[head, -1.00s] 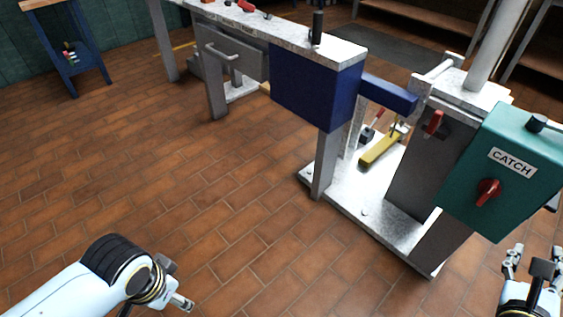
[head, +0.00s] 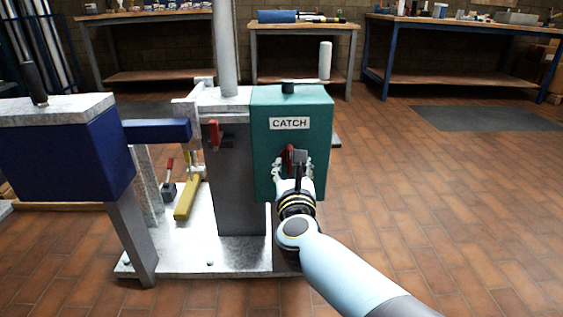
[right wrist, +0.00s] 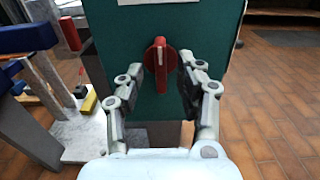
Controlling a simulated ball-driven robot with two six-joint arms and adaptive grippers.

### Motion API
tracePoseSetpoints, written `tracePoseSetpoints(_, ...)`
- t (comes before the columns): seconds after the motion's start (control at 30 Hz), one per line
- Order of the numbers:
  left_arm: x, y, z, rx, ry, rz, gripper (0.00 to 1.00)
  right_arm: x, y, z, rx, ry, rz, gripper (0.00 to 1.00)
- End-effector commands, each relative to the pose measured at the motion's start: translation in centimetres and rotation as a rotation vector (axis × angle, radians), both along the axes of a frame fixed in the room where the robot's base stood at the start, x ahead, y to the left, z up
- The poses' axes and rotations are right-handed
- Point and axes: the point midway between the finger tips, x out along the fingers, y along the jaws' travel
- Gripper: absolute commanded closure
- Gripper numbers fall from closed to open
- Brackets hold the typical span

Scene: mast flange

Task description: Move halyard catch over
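The halyard catch is a teal box (head: 262,104) with a white CATCH label (head: 290,123) on the mast stand. A red rotary knob (head: 288,158) sits on its front, partly hidden by my gripper in the head view. In the right wrist view the red knob (right wrist: 159,65) shows whole, its grip bar upright. My right gripper (head: 292,168) is in front of the box. In the right wrist view its open fingers (right wrist: 157,78) stand on either side of the knob, with gaps to it. My left gripper is out of view.
Left of the box are a red lever (head: 214,134), a blue block (head: 65,155) with a blue arm (head: 157,131), and a yellow pedal (head: 188,199) on the white base plate (head: 235,252). Workbenches (head: 300,27) stand behind. The floor at right is clear.

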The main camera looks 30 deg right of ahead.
Motion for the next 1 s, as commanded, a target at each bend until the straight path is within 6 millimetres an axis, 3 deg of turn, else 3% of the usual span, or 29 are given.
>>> tracePoseSetpoints(0.2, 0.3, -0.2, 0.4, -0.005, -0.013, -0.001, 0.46, 2.4, -1.5, -0.2, -0.001, 0.002, 0.000, 0.63)
tracePoseSetpoints(0.57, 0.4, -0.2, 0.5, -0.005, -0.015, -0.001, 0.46, 2.9, -1.8, -0.1, 0.000, 0.001, 0.000, 0.63)
tracePoseSetpoints(0.83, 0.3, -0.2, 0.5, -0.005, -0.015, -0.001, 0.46, 2.8, -1.7, -0.1, 0.000, 0.001, 0.000, 0.99)
tracePoseSetpoints(1.0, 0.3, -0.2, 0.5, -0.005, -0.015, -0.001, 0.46, 2.8, -1.7, -0.1, 0.000, 0.001, 0.000, 1.00)
